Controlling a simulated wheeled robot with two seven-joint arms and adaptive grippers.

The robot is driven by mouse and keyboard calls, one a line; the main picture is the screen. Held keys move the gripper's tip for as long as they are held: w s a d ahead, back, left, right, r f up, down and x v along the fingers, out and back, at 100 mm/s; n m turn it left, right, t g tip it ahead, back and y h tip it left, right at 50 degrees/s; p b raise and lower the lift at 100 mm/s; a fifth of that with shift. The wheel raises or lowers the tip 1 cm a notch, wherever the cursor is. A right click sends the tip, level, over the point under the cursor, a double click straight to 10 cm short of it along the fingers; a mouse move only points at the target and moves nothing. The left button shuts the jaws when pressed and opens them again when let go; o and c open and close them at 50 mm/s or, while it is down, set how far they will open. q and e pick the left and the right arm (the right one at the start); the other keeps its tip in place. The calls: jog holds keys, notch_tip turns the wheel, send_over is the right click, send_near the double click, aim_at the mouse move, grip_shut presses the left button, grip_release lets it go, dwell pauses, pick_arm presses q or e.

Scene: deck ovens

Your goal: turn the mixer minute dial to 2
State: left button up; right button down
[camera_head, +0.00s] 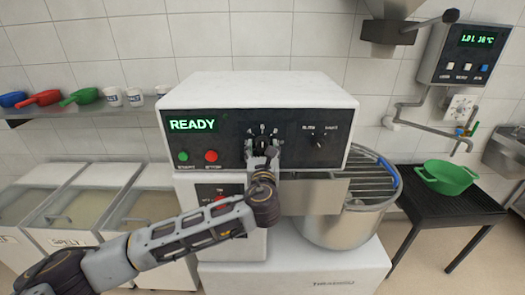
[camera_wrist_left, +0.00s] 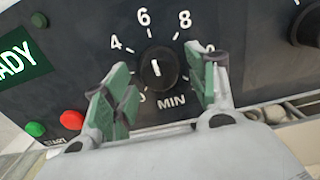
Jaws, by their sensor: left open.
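The mixer's minute dial is a round black knob (camera_wrist_left: 158,69) marked MIN on the black control panel (camera_wrist_left: 75,85). Its short white line points up, roughly toward the 6. The 4, 6 and 8 show; the 2 is hidden behind a finger. My left gripper (camera_wrist_left: 160,80) is open, with one green-padded finger on each side of the knob and visible gaps to it. In the head view my left gripper (camera_head: 263,152) is at the panel and covers part of the dial. My right gripper is not in view.
The panel has a green READY display (camera_head: 192,124), a green start button (camera_head: 183,156), a red button (camera_head: 211,156) and a second knob (camera_head: 318,141) to the right. The steel mixer bowl (camera_head: 345,228) is below. A green colander (camera_head: 446,177) stands on a dark table at right.

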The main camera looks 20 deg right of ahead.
pick_arm(q)
jog(key=c, duration=1)
jog(key=shift+f+n, duration=0.1)
jog(key=shift+n, duration=0.8)
jog(key=n, duration=0.3)
jog(key=shift+n+b, duration=0.35)
jog(key=shift+n, duration=2.45)
jog(key=shift+d+n, duration=0.1)
jog(key=shift+n, duration=0.8)
jog(key=n+b, duration=0.1)
jog(key=n, duration=0.4)
jog(key=shift+n, duration=0.3)
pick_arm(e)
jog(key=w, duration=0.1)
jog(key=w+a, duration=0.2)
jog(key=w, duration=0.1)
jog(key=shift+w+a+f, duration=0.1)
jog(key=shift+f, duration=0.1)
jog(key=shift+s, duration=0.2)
